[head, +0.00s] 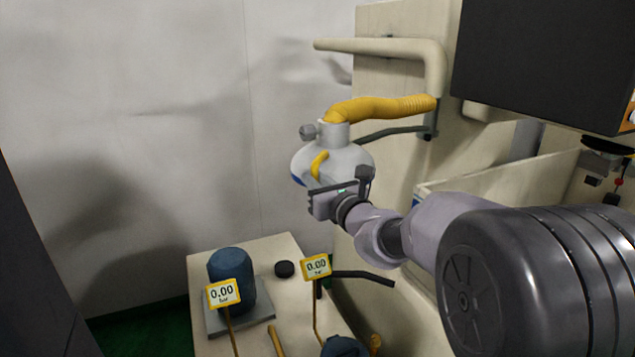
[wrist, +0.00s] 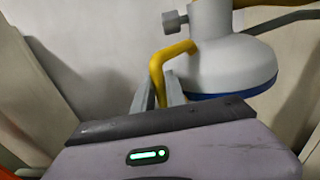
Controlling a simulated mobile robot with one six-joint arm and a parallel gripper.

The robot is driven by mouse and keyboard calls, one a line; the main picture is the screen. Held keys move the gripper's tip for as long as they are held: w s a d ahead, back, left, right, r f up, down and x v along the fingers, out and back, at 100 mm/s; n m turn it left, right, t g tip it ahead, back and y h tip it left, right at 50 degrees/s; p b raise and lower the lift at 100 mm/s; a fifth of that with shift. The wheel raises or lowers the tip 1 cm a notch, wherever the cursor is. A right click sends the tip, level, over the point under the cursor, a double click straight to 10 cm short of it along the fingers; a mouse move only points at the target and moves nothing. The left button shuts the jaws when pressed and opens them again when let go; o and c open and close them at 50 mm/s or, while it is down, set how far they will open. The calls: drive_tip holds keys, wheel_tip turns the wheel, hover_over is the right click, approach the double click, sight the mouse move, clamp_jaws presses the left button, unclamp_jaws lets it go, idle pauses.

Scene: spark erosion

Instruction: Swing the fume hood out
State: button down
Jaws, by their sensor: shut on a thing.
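The fume hood is a pale grey bell (head: 348,157) with a blue lower rim, hung on a dark swing arm (head: 390,131) from the machine's side. A yellow hose (head: 380,107) runs from its top to the machine. A yellow bent handle (wrist: 168,54) sticks out from the hood (wrist: 228,62) on its left in the wrist view. My gripper (wrist: 160,92) is shut on the handle's downward leg, beside the hood. The handle also shows in the head view (head: 318,165). The fingertips are partly hidden there.
Below stands a bench (head: 258,253) with a blue cylinder (head: 230,265), a black puck (head: 284,268) and two yellow gauges reading 0.00. A dark cabinet (head: 540,60) hangs at upper right. The wall side at left is open.

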drive_tip(key=c, duration=1.4)
unclamp_jaws()
drive_tip(key=shift+o, duration=0.2)
drive_tip(key=b+v, duration=0.1)
drive_tip(key=v, duration=1.6)
drive_tip(key=shift+s+d, duration=0.2)
